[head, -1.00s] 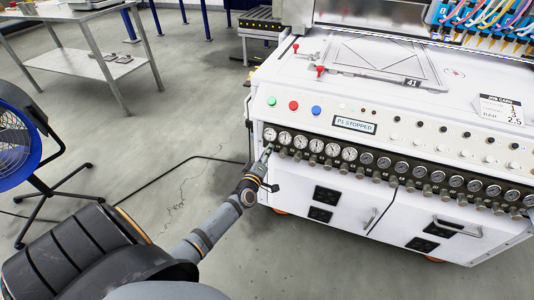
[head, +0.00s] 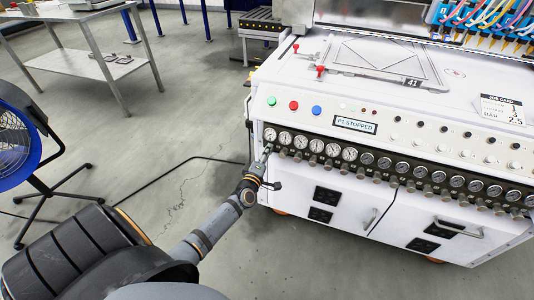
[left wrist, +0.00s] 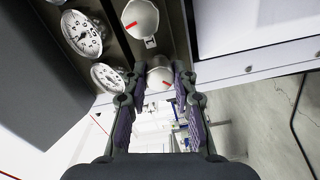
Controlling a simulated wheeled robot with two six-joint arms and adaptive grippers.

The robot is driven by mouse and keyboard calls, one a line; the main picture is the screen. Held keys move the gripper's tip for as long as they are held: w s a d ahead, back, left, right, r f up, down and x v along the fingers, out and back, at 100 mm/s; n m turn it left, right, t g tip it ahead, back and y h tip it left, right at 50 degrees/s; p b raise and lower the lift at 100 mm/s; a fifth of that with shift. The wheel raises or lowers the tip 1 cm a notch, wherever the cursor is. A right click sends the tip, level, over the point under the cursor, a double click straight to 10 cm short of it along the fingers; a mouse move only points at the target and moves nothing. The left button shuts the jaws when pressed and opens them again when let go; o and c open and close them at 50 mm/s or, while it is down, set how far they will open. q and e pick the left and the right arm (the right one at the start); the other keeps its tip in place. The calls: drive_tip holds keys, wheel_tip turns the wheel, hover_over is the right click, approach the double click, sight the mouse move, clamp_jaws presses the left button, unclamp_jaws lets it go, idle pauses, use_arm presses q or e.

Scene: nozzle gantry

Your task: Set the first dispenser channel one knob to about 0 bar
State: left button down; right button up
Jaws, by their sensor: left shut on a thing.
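My left gripper (head: 264,154) is at the leftmost knob of the row on the white machine's front. In the left wrist view, my left gripper (left wrist: 153,98) is shut on this first knob (left wrist: 159,77), a silver knob with a red mark, and its fingers are on either side of it. The first gauge (head: 270,134) sits just above the gripper in the head view. It also shows in the left wrist view (left wrist: 106,77), partly hidden, and its needle is too small to read surely. My right gripper is not in view.
The neighbouring knob (left wrist: 140,18) with a red mark and its gauge (left wrist: 83,33) are close by. More gauges and knobs run right along the dark panel (head: 400,170). A display (head: 355,125) reads "P1 STOPPED". A job card (head: 502,109) stands on top.

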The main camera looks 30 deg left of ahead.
use_arm(q)
drive_tip(key=c, duration=1.3)
unclamp_jaws()
drive_tip(key=shift+c, duration=0.2)
drive_tip(key=v, duration=1.2)
drive_tip(key=shift+s+f, duration=0.1)
